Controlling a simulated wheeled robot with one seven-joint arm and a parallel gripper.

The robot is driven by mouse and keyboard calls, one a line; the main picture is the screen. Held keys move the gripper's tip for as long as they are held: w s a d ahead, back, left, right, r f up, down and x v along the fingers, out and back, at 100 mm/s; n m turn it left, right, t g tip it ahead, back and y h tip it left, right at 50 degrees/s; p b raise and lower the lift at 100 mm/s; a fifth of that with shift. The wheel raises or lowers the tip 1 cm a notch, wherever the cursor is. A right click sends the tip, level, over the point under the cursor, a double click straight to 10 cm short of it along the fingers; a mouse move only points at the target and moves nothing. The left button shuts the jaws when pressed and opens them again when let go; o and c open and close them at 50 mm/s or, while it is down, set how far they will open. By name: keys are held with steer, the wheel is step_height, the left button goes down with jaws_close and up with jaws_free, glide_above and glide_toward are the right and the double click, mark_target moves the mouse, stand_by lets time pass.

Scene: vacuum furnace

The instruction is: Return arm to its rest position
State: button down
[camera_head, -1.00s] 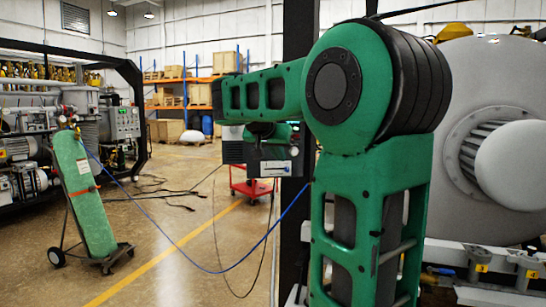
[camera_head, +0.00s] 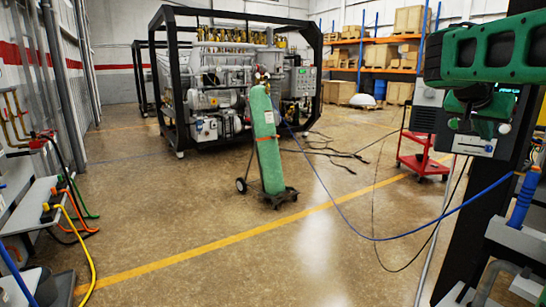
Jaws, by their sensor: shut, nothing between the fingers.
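My green arm (camera_head: 490,52) crosses the upper right of the head view. Its long link lies about level and runs off the right edge. A smaller green wrist part (camera_head: 486,112) of my arm hangs below that link, in front of a dark control box. I cannot make out the fingers of my gripper in this view.
A green gas cylinder (camera_head: 265,140) stands on a wheeled cart at the middle. A black-framed machine (camera_head: 225,85) is behind it. A red cart (camera_head: 424,165) stands right of centre. A blue hose (camera_head: 430,225) hangs across the right. A hose bench (camera_head: 35,205) is at left.

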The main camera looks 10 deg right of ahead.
steer(key=s+a+f+n+g+y, duration=0.2)
steer(key=s+a+f+y, duration=0.3)
steer(key=s+a+f, duration=0.6)
steer(key=s+a+f+n+g+y, duration=0.2)
steer(key=s+a+f+n+y, duration=0.3)
steer(key=s+a+f, duration=0.7)
steer(key=s+f, duration=0.3)
steer(key=f, duration=0.2)
steer(key=shift+a+f, duration=0.15)
steer(key=shift+f, duration=0.05)
steer(key=shift+w+f, duration=0.25)
steer(key=shift+w, duration=0.4)
